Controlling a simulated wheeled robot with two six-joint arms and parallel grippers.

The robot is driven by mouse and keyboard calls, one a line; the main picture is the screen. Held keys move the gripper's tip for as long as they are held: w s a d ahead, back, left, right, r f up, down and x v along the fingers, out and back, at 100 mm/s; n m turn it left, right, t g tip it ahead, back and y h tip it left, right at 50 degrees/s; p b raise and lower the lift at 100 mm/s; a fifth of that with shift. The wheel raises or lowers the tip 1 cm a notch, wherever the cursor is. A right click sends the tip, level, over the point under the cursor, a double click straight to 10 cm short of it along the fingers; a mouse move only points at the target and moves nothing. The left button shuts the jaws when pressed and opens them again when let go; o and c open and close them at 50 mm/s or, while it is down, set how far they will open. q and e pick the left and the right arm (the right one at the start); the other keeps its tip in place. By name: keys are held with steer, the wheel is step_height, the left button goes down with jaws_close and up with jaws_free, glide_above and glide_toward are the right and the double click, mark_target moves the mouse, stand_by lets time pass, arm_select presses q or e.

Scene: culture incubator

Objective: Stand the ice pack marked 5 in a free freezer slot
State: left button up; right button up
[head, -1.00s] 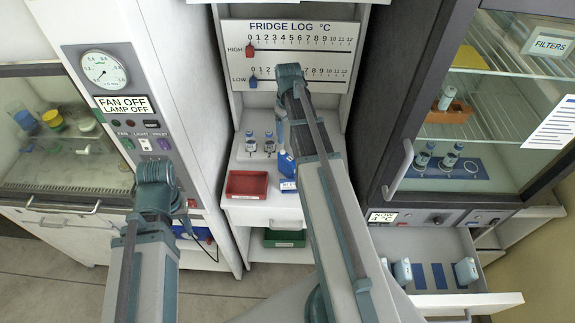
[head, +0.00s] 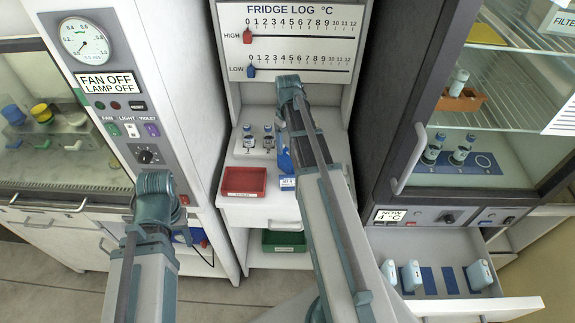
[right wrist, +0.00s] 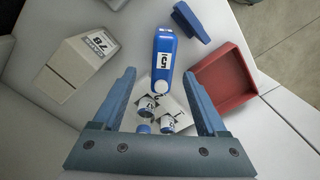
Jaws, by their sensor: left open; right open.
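In the head view the ice pack (head: 284,161) is partly hidden by my right arm on the white counter. My right gripper (right wrist: 162,88) is open and empty, with the pack in view beyond and between its fingers. My left gripper (head: 155,188) is open, at the left before the cabinet. The open freezer drawer (head: 470,308) holds pale-blue packs (head: 411,275), with bare dark-blue slots (head: 430,281) between them.
The fridge door handle (head: 408,160) is above the drawer.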

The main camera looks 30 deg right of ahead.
mark_target(288, 151)
steer(key=shift+s+a+f+b, duration=0.15)
steer(key=shift+f+b, duration=2.5)
steer(key=shift+r, duration=0.1)
jaws_close()
